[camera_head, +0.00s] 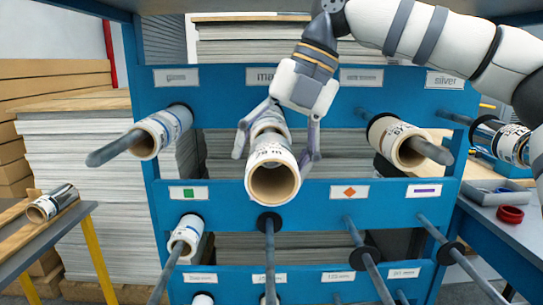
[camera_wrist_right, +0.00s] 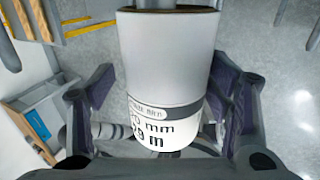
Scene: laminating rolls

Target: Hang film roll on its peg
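A film roll (camera_head: 270,152), pale with printed markings, is between the fingers of my right gripper (camera_head: 275,152) at the second place of the rack's top row. Its open brown end faces me, with no peg showing in the mouth. The peg behind it is hidden. In the right wrist view the roll (camera_wrist_right: 168,60) shows a grey label band. The right fingers (camera_wrist_right: 165,95) straddle it, spread wide, with a gap on the left side; contact on the other side is unclear. I cannot tell whether the pale part behind is a second roll. My left gripper is not in view.
The blue rack (camera_head: 235,200) carries rolls on neighbouring pegs, left (camera_head: 160,130) and right (camera_head: 398,140). Long bare pegs (camera_head: 370,270) jut forward below. A small roll (camera_head: 52,203) lies on the left table. A red ring (camera_head: 510,214) lies on the right bench.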

